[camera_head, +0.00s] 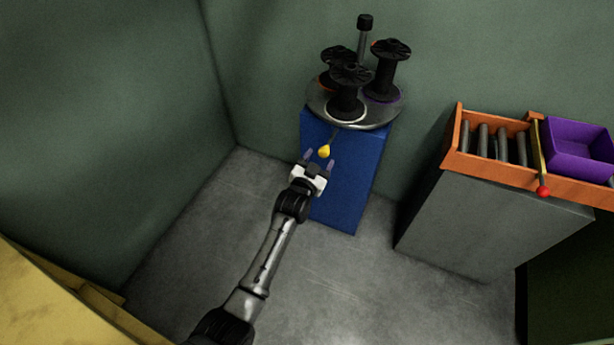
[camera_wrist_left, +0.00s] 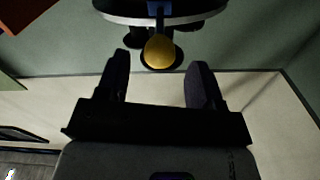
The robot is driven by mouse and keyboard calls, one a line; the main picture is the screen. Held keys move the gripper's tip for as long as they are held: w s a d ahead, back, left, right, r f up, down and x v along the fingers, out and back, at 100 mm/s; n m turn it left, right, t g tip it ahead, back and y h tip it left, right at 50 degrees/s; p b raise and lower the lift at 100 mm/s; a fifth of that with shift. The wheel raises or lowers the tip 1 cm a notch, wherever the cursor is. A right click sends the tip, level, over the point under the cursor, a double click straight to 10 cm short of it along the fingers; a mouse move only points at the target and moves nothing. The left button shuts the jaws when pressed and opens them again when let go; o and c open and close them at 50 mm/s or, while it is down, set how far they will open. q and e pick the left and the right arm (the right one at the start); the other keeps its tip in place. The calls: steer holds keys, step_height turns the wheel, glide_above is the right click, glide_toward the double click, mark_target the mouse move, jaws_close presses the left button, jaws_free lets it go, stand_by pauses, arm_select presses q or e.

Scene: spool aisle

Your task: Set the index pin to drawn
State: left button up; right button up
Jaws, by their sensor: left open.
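The index pin's yellow knob (camera_head: 324,151) sticks out on a short stem at the front, below the edge of the round spool turntable (camera_head: 376,120) on the blue cabinet (camera_head: 348,190). My left gripper (camera_head: 319,158) is open in front of the blue cabinet, its two fingers pointing toward the knob. In the left wrist view the yellow knob (camera_wrist_left: 159,52) shows just beyond the fingertips, between the two fingers (camera_wrist_left: 159,82) in the picture, with nothing held. My right gripper is not in view.
Several black spools (camera_head: 347,95) stand on the turntable around a post with a black cap (camera_head: 365,22). At the right, an orange roller tray (camera_head: 487,168) with a red-knobbed lever (camera_head: 543,191) and a purple bin (camera_head: 577,146) top a grey cabinet (camera_head: 480,225). The floor between is clear.

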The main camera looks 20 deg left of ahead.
arm_select(q)
steer(key=s+p, duration=0.3)
steer(key=s, duration=0.6)
steer(key=shift+s+a, duration=0.3)
steer(key=shift+a, duration=0.05)
